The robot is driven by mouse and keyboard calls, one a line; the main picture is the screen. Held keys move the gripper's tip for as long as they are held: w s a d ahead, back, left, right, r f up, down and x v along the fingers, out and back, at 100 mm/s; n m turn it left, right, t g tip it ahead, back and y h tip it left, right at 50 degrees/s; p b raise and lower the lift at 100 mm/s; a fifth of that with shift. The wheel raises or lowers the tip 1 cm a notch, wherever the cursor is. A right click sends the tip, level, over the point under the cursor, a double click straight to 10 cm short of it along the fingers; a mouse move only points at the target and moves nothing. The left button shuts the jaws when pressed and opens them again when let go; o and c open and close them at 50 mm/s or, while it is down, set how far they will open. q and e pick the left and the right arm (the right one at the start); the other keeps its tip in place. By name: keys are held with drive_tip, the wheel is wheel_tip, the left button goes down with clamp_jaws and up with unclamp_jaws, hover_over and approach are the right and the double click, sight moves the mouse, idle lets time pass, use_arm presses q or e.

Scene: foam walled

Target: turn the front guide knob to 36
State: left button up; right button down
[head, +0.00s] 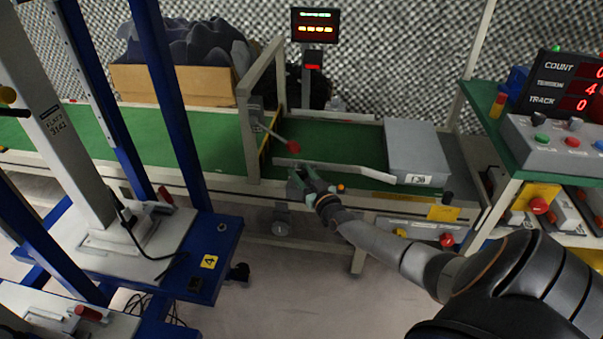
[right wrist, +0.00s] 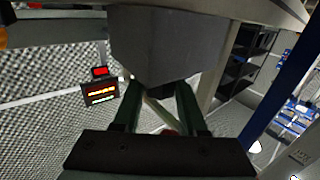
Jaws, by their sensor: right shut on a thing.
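My right gripper (head: 308,182) is at the front edge of the green conveyor, just below the pale guide rail (head: 350,171). Its jaws are shut on the front guide knob, which the fingers mostly hide in the head view. In the right wrist view, my gripper's two green fingers (right wrist: 157,98) reach a dark grey faceted body (right wrist: 165,45), which seems to be the knob. No scale or pointer on it can be read. A display (head: 315,25) behind the belt shows green and orange digits too small to read; it also shows in the right wrist view (right wrist: 100,93). My left gripper is out of view.
A red-tipped lever (head: 293,147) stands just above my right gripper. A grey box (head: 415,150) lies on the belt to the right. A blue frame (head: 175,110) stands left; a control box (head: 555,145) is right.

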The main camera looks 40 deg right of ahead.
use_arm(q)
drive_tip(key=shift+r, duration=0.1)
